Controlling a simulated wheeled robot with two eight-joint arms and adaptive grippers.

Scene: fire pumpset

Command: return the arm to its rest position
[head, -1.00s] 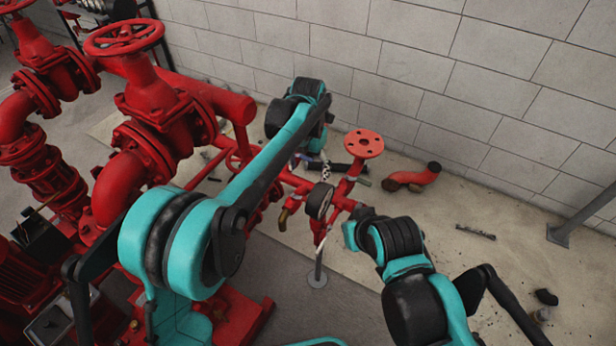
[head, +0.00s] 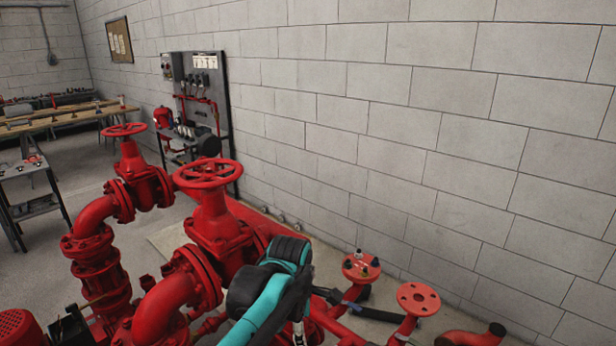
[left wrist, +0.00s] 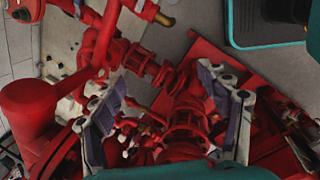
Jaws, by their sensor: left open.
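My left arm (head: 272,298), teal and black, reaches up from the bottom middle of the head view, beside the red pump pipework. Its gripper is not clear in that view. In the left wrist view my left gripper (left wrist: 163,92) is open, its two grey-purple fingers spread apart. Red pipes and flanges show between and beyond the fingers, and I see no object held. I cannot tell how close the fingers are to the pipes. My right gripper is in neither current view.
A large red valve with a handwheel (head: 208,174) stands left of my arm. A smaller red flange (head: 418,299) and a red elbow (head: 470,338) are at the right. A block wall (head: 430,130) runs behind. A panel stand (head: 203,95) and workbench (head: 70,115) are farther back.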

